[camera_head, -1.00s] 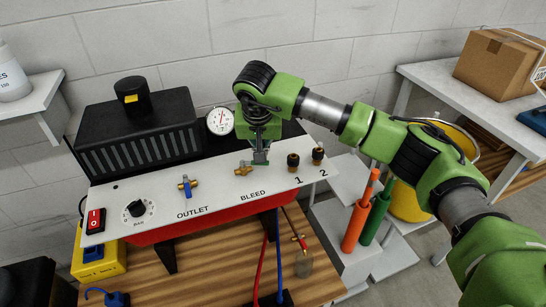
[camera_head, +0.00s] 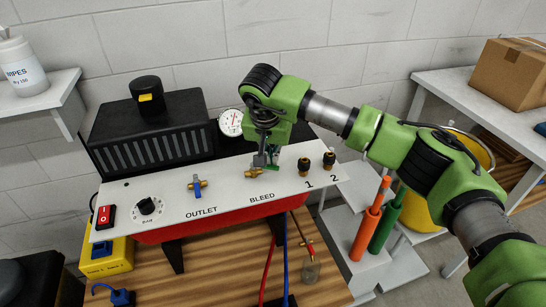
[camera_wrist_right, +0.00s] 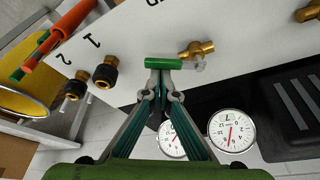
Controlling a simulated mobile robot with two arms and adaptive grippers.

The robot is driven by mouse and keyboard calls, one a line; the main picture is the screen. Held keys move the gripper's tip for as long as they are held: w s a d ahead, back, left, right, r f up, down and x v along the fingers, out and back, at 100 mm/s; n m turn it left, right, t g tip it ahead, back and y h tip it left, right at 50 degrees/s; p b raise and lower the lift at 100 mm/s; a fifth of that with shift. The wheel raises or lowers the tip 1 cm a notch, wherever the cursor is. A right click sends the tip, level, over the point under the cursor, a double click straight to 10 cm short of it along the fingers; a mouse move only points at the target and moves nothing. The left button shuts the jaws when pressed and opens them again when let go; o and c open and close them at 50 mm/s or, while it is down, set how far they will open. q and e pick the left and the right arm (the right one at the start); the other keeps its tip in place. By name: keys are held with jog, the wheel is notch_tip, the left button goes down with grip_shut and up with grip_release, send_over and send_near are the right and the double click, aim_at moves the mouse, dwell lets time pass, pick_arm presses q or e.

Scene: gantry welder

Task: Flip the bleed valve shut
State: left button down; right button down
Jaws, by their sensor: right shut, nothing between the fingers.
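The brass bleed valve (camera_head: 254,174) sits on the white sloping panel (camera_head: 226,188) above the word BLEED. It also shows in the right wrist view (camera_wrist_right: 197,49). My right gripper (camera_head: 262,162) is shut, fingers pointing down at the panel just right of the brass body. In the right wrist view its fingertips (camera_wrist_right: 163,82) meet at a short green bar (camera_wrist_right: 163,63) beside the valve; it looks like the lever, but I cannot tell whether they touch. The fingers partly hide the valve in the head view. My left gripper is not in view.
The outlet valve (camera_head: 197,184) with a blue lever is to the left. Two dark brass-based connectors (camera_head: 304,165) stand close on the right. Pressure gauges (camera_wrist_right: 233,130) and a black ribbed box (camera_head: 150,135) are behind. Hoses hang below the panel's front.

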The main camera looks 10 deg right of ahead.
jog(key=shift+w+a, duration=0.35)
jog(key=shift+w, duration=0.35)
jog(key=v, duration=1.2)
